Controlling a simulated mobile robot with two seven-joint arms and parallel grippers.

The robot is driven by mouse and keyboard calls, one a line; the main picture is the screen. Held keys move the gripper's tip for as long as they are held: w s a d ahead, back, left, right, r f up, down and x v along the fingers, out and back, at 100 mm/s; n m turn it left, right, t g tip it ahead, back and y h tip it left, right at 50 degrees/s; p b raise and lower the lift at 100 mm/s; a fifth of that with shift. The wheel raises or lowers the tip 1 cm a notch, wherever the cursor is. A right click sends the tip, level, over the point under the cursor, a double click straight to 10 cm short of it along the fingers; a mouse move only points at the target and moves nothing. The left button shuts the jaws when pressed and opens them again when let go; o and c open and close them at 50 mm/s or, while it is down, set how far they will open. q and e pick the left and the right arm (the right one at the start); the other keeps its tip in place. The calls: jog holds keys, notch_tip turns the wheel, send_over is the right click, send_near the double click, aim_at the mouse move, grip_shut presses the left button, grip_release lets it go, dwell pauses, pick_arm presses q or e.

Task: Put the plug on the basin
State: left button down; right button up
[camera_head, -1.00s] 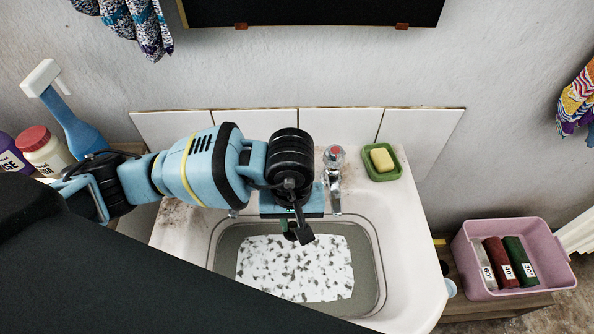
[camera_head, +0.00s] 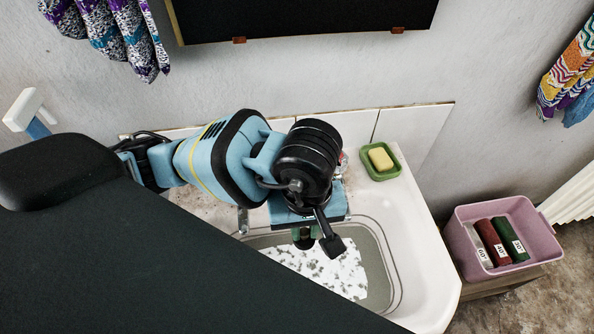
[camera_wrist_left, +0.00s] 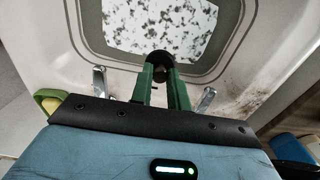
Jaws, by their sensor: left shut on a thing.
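The white basin (camera_head: 424,262) stands against the wall, with a grey inside and a white, dark-speckled patch (camera_head: 345,273) at its bottom. My left gripper (camera_head: 303,236) is over the back part of the basin, its green fingers pointing down. In the left wrist view, the fingers (camera_wrist_left: 163,80) are shut on a round black plug (camera_wrist_left: 160,60). The plug appears in front of the speckled patch; its height above the basin floor is hard to tell. My arm hides part of the basin's back and left. My right gripper is not in view.
Two chrome taps, left (camera_wrist_left: 100,82) and right (camera_wrist_left: 205,100), flank the fingers in the wrist view. A green soap dish (camera_head: 381,163) with yellow soap sits on the back right ledge. A pink crate (camera_head: 545,240) with rolled cloths stands to the right.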

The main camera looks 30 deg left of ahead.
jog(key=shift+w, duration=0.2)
pick_arm(q)
jog(key=shift+w, duration=0.15)
jog(key=w+a, duration=0.3)
jog(key=w+a+f, duration=0.1)
jog(key=w+a, duration=0.1)
jog(key=w, duration=0.2)
jog(key=w+a+p, duration=0.1)
jog(key=w+a, duration=0.2)
jog(key=w, duration=0.1)
jog(key=shift+w+a+f, duration=0.15)
jog(key=shift+w+a, duration=0.1)
jog(key=shift+a, duration=0.05)
jog(key=shift+w+a, duration=0.3)
jog(key=shift+w, duration=0.1)
jog(key=shift+w+a+f, duration=0.1)
jog(key=shift+f, duration=1.7)
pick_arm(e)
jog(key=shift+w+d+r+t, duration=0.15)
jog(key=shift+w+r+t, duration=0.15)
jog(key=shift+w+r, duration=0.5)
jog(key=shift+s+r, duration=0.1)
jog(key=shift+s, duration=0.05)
